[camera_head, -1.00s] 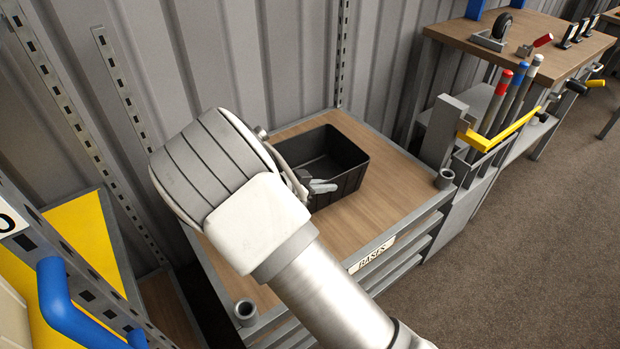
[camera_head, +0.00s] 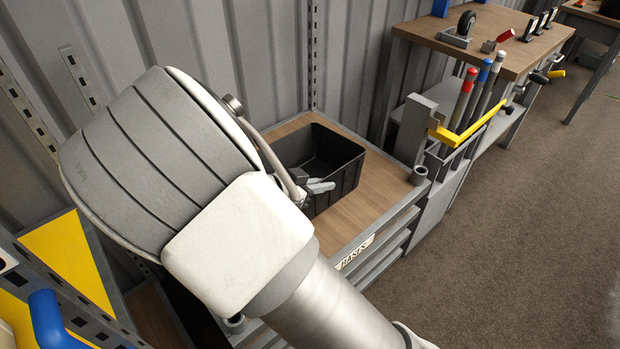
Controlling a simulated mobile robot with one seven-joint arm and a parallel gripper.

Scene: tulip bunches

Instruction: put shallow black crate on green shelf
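The shallow black crate (camera_head: 337,158) sits on the wooden top of a grey drawer cabinet in the camera_head view. It looks empty where I can see into it. My gripper (camera_head: 318,187) is at the crate's near left side, with a grey finger showing at the near wall. My own wrist and arm cover the crate's left part and most of the gripper. I cannot tell whether the fingers touch or grip the wall. No green shelf shows in this view.
The cabinet's wooden top (camera_head: 385,185) has free room right of the crate. A yellow shelf (camera_head: 62,255) and a blue tube (camera_head: 52,318) are at the lower left. A tool rack with a yellow bar (camera_head: 470,128) stands right of the cabinet. The carpet at right is clear.

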